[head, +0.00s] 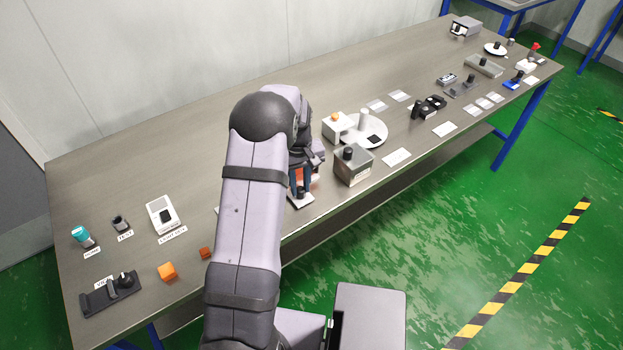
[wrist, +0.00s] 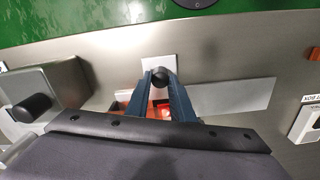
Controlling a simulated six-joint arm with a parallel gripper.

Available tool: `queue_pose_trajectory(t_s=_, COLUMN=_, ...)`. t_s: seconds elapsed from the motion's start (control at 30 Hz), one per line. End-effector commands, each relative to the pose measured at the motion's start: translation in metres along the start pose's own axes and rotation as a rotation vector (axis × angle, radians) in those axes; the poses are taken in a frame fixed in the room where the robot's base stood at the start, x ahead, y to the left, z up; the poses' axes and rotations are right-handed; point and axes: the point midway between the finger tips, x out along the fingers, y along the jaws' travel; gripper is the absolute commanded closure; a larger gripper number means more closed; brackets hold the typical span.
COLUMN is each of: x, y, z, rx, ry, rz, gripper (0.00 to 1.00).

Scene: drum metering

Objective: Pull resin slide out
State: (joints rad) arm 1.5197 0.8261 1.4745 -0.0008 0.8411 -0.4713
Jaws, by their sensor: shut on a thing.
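My gripper (head: 299,186) reaches down near the table's front edge, its dark blue fingers seen end-on in the wrist view (wrist: 161,84). It is shut on a round black knob (wrist: 160,76). The knob stands on a flat white plate, the likely resin slide (wrist: 152,62), which also shows in the head view (head: 303,203).
A grey metal box with a black knob (head: 353,168) stands close on the right in the head view. Beyond it are a white dish (head: 374,139) and a white block (head: 333,130). A flat grey strip (wrist: 235,95) lies beside the fingers.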

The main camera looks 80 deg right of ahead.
Motion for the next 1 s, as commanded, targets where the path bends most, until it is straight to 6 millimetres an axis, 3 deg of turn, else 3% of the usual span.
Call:
queue_pose_trajectory(t_s=0.2, x=-0.002, y=-0.057, z=0.014, rx=-0.006, ry=0.001, rz=-0.001, gripper=1.0)
queue_pose_trajectory(t_s=0.5, x=-0.002, y=-0.121, z=0.031, rx=-0.005, ry=0.002, rz=-0.001, gripper=1.0)
queue_pose_trajectory(t_s=0.7, x=-0.002, y=-0.146, z=0.037, rx=-0.003, ry=0.003, rz=-0.001, gripper=1.0)
queue_pose_trajectory(t_s=1.0, x=-0.002, y=-0.156, z=0.04, rx=0.0, ry=0.004, rz=-0.001, gripper=1.0)
